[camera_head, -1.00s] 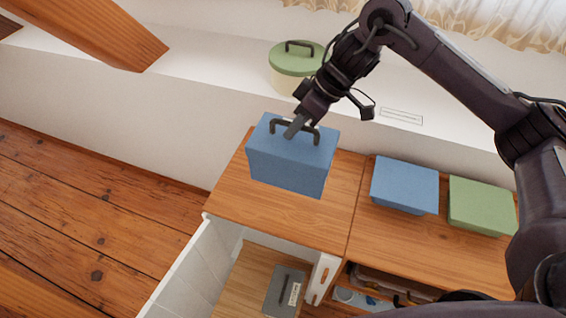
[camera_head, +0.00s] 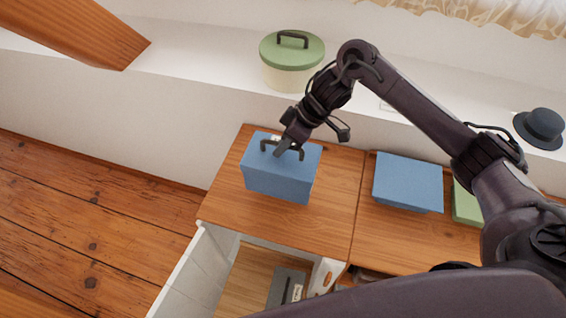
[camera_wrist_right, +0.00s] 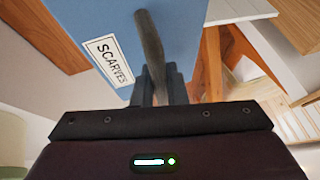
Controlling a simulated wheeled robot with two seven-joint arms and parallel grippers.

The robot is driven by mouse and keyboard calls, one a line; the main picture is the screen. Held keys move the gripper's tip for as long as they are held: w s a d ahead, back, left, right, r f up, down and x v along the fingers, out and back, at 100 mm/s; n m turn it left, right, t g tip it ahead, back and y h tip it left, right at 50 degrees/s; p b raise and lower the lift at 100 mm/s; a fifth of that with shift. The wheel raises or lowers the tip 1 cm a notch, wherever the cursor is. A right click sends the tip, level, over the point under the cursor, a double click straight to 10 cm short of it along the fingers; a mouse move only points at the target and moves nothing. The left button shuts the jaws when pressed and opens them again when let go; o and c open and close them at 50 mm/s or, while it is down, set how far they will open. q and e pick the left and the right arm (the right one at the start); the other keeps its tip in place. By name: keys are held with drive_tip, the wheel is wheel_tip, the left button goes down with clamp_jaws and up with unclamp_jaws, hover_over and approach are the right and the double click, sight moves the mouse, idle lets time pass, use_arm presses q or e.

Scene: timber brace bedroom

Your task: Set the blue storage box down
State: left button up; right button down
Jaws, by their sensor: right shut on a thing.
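The blue storage box (camera_head: 278,180) is upright over the left part of the wooden cabinet top (camera_head: 225,208). My right gripper (camera_head: 284,148) is shut on its dark arched handle (camera_head: 267,145), above the lid. I cannot tell whether the box's underside touches the wood or hangs just above it. In the right wrist view, the box's blue side (camera_wrist_right: 120,25) carries a white label reading SCARVES (camera_wrist_right: 110,62), and the handle (camera_wrist_right: 150,50) runs between my fingers (camera_wrist_right: 160,92). My left gripper is out of view.
A second blue box (camera_head: 408,182) and a green one (camera_head: 466,205) stand to the right. A green-lidded round container (camera_head: 292,60) and a dark hat (camera_head: 540,127) sit on the white ledge behind. An open drawer (camera_head: 245,275) holding a grey item (camera_head: 283,287) is in front.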

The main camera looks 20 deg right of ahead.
sight(283, 162)
wheel_tip(283, 162, down, 7)
drive_tip(key=shift+r+p, duration=0.2)
drive_tip(key=shift+p, duration=0.25)
drive_tip(key=shift+f, duration=0.4)
drive_tip(key=c, duration=1.5)
unclamp_jaws()
drive_tip(key=shift+o, duration=0.2)
drive_tip(key=b+v, duration=0.1)
drive_tip(key=v, duration=1)
drive_tip(key=shift+s+d+r, duration=0.1)
drive_tip(key=shift+d+r, duration=0.1)
drive_tip(key=shift+r, duration=0.35)
